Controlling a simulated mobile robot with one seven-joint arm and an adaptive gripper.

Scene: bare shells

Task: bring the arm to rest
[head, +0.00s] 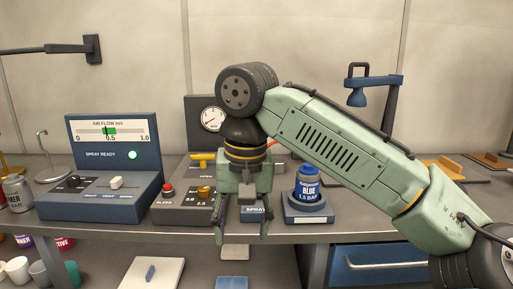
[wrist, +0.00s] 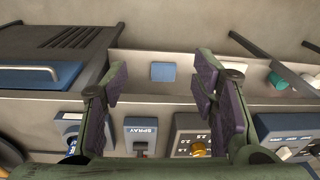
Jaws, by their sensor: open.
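My gripper (head: 243,232) hangs from my pale green arm, pointing down in front of the bench in the head view. Its two fingers are apart with nothing between them. In the wrist view my gripper (wrist: 165,90) shows its dark pads spread wide, with a lower shelf and a small blue block (wrist: 163,72) visible beyond the gap. My arm reaches in from the right, bent at a dark upper joint. The gripper hides part of the control boxes behind it.
A blue air-flow console (head: 112,150) stands left of my gripper. A control box with a yellow knob (head: 204,192) is close behind. A drawer (head: 380,262) lies below the bench top.

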